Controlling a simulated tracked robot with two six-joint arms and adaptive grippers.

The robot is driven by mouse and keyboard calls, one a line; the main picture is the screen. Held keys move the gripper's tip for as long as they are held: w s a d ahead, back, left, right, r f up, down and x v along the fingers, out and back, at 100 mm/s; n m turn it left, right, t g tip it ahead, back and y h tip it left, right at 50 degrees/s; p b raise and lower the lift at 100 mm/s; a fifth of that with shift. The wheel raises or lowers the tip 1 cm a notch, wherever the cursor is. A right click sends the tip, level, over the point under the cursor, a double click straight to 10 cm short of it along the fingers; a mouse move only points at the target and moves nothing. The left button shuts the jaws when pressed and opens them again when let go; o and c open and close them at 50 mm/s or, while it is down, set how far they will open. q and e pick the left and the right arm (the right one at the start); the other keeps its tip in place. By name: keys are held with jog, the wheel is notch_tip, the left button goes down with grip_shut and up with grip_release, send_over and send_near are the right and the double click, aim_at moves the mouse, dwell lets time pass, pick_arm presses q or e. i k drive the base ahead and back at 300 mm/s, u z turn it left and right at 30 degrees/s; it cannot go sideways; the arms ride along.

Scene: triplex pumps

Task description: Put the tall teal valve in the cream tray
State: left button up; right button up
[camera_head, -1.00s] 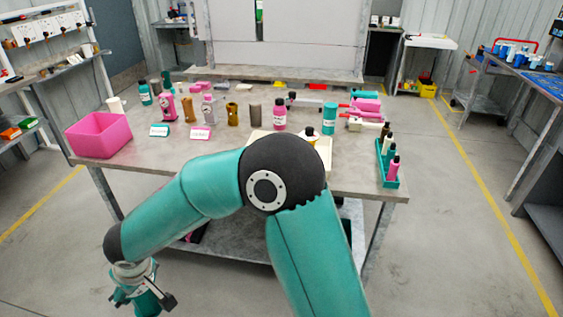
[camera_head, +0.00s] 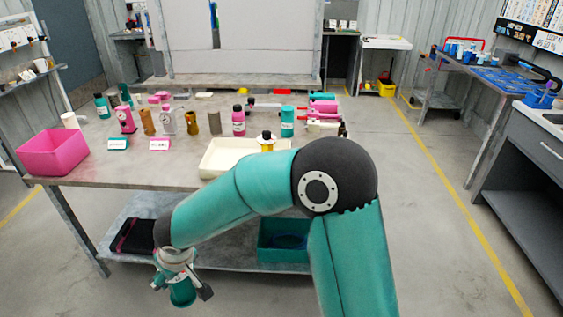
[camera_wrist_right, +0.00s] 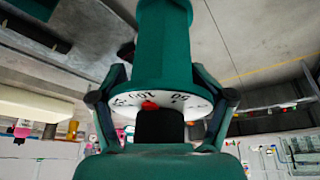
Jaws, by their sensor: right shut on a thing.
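The teal valve (camera_wrist_right: 163,45), with a white printed dial disc at one end, fills the upper middle of the right wrist view. My right gripper (camera_wrist_right: 160,108) is shut on it, with its fingers at both sides of the disc. In the head view my right gripper (camera_head: 176,268) hangs low at the left, in front of the table, with the valve (camera_head: 182,292) below it. The cream tray (camera_head: 213,172) lies on the table's front part, beyond my forearm, which covers part of its near right side. My left gripper is not in view.
A yellow-and-white item with a black top (camera_head: 267,142) stands at the tray's right. A pink bin (camera_head: 53,153) stands at the table's left end. Several bottles and valves stand behind the tray. A teal crate (camera_head: 284,254) is on the lower shelf.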

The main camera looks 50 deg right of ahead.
aim_at(228, 162)
jog(key=z, duration=0.75)
jog(key=i, duration=1)
jog(key=z, duration=0.05)
